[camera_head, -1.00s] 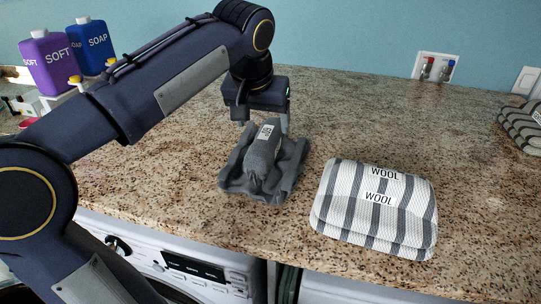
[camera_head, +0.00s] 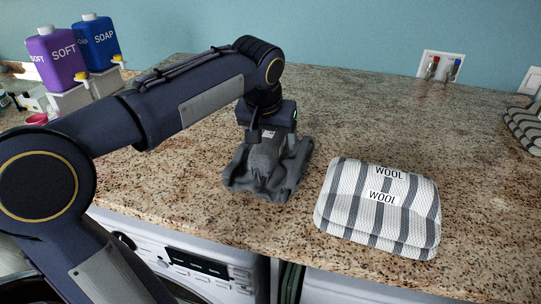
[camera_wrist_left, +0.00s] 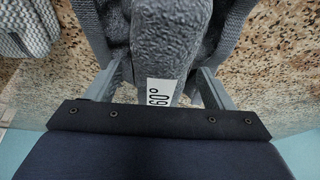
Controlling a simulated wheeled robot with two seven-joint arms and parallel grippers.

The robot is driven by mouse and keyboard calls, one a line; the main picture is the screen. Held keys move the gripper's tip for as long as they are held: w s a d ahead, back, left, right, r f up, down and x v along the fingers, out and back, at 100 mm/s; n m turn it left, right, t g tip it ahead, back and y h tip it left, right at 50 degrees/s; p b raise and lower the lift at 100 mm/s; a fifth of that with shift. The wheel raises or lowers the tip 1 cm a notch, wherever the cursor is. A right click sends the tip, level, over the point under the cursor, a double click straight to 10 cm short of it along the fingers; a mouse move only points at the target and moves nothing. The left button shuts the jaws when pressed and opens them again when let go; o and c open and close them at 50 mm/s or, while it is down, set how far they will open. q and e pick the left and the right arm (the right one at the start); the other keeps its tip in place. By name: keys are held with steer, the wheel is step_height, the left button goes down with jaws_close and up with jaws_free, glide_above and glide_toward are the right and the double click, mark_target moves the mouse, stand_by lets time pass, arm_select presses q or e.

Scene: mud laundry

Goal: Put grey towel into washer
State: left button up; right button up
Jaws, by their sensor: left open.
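The grey towel (camera_head: 272,183) lies bunched on the granite counter, with a raised fold in its middle. My left gripper (camera_head: 265,140) is right over the towel, pointing down. In the left wrist view its two fingers (camera_wrist_left: 157,88) stand apart on either side of the raised fold (camera_wrist_left: 165,40), which carries a white "60°" tag. The jaws are open; I cannot tell whether the fingers touch the cloth. The white washer (camera_head: 200,270) is under the counter at the lower left, its front partly hidden by my left arm. My right gripper is not in view.
A grey-and-white striped wool bundle (camera_head: 380,208) lies to the right of the towel. Another striped bundle (camera_head: 525,125) is at the far right. Purple (camera_head: 55,58) and blue (camera_head: 97,42) soap bottles stand at the back left.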

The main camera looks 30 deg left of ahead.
arm_select(q)
steer(key=shift+f, duration=0.2)
stand_by(0.3)
steer(key=c, duration=1.4)
steer(key=shift+c, duration=1.1)
steer(key=shift+r, duration=0.15)
